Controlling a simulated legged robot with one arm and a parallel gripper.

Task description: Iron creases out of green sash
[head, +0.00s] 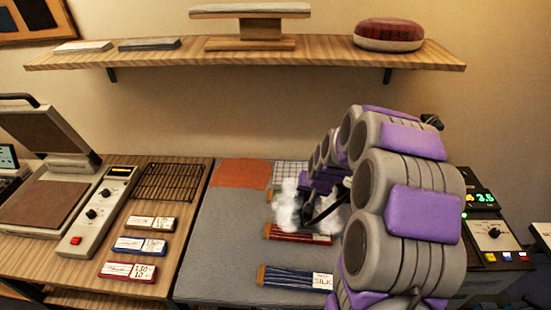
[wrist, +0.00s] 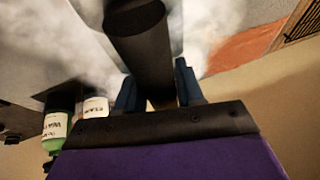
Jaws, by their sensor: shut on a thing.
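My gripper (head: 316,208) is over the grey padded surface (head: 222,235), partly hidden by my arm and white steam (head: 288,212). In the wrist view its two blue fingers (wrist: 157,88) are shut on a thick black handle (wrist: 138,42), probably that of an iron. The soleplate cannot be made out. White steam also shows on both sides of the handle in the wrist view (wrist: 205,40). I see no green sash in either view; arm and steam hide part of the padded surface.
An orange-brown cloth (head: 243,173) and a checked cloth (head: 290,173) lie at the back of the pad. Red (head: 285,233) and blue (head: 283,276) bundles lie nearer. A press (head: 55,180) stands left, a control box (head: 492,234) right. A shelf (head: 130,59) hangs above.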

